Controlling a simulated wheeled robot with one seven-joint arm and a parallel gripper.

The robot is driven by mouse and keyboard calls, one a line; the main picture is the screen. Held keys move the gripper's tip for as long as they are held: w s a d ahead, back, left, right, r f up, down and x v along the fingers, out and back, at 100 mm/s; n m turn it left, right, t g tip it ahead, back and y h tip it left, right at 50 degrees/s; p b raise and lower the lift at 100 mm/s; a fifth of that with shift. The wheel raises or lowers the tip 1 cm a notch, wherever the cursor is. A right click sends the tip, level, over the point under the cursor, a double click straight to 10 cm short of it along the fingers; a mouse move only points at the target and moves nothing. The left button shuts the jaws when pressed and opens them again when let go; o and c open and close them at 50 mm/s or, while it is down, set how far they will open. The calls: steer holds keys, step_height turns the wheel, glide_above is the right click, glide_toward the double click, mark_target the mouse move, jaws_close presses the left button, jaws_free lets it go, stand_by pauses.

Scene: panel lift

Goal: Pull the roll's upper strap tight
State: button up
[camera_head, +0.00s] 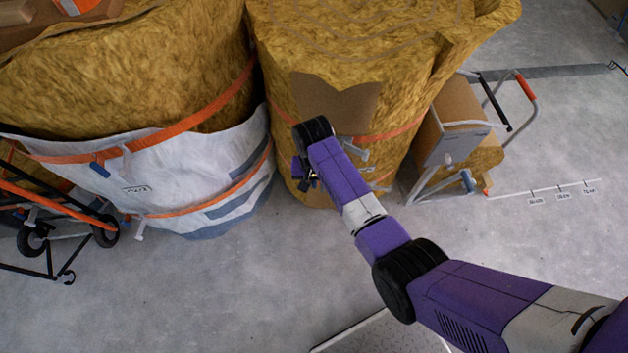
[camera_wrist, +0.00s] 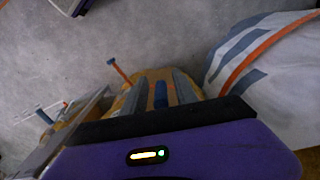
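A tall yellow insulation roll (camera_head: 283,90) stands upright in the middle of the head view, with a brown patch (camera_head: 335,97) on its front. Its upper orange strap (camera_head: 390,134) runs around it, partly hidden by my arm, with a grey buckle (camera_head: 358,152) beside the arm. My gripper (camera_head: 306,182) is low at the roll's front left, its fingers small and dark. In the wrist view, two grey fingers (camera_wrist: 160,90) stand apart. A blue piece (camera_wrist: 160,96) shows between them with space on both sides. I cannot tell whether it touches them or which strap it belongs to.
A white-wrapped roll (camera_head: 195,185) with orange straps stands close on the left. A black-wheeled cart (camera_head: 50,235) is further left. A trolley (camera_head: 455,165) with an orange handle stands right of the roll. Grey floor (camera_head: 220,290) in front is mostly clear.

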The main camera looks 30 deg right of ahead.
steer(key=shift+w+d+r, duration=0.1)
steer(key=shift+w+r, duration=0.05)
steer(key=shift+w, duration=0.05)
steer(key=shift+r, duration=3.85)
